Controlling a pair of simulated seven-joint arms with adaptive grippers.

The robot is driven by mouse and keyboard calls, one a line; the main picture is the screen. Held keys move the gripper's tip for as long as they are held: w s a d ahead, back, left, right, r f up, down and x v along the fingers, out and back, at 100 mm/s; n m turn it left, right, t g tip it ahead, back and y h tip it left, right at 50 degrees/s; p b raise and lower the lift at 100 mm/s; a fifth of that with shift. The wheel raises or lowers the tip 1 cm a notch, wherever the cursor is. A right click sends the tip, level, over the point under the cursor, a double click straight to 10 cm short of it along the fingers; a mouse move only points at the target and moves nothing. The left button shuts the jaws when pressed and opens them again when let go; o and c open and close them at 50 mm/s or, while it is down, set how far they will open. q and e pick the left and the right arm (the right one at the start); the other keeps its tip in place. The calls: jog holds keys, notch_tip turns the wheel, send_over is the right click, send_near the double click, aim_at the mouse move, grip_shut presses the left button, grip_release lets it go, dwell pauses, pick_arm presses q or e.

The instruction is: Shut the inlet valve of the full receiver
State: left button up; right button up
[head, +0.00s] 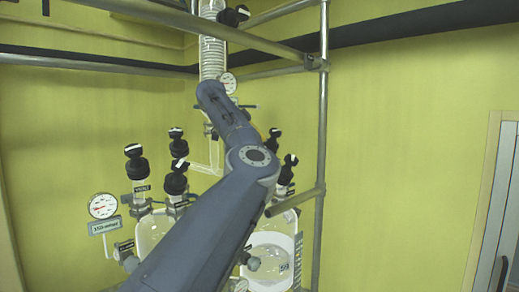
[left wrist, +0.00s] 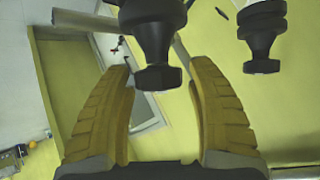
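Two glass receivers stand low in the head view. The left receiver (head: 152,228) is partly behind my arm, and its contents are hard to tell. The right receiver (head: 272,260) shows whitish contents. Black-knobbed valves top the left group (head: 134,152) and the right group (head: 287,172); I cannot tell which is the full receiver's inlet. In the left wrist view my left gripper (left wrist: 164,85) is open and empty, with a black valve knob (left wrist: 155,30) beyond and between its fingertips. Another black knob (left wrist: 263,35) is to the right. My left fingers are hidden in the head view. My right gripper is out of view.
A metal pipe frame (head: 322,130) surrounds the glassware, with a rail crossing above. A coiled glass column (head: 211,55) rises at the back. A round gauge (head: 103,205) is at left, and another gauge (head: 228,82) is by the column. The right side is open before a yellow wall.

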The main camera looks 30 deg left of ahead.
pick_arm(q)
jog(key=shift+o, duration=0.7)
jog(key=shift+a+f, duration=0.1)
jog(key=shift+f, duration=0.05)
jog(key=s+a+r, duration=0.2)
jog(key=s+a, duration=0.5)
jog(key=s, duration=0.5)
jog(key=shift+a, duration=0.25)
jog(key=shift+w, duration=0.1)
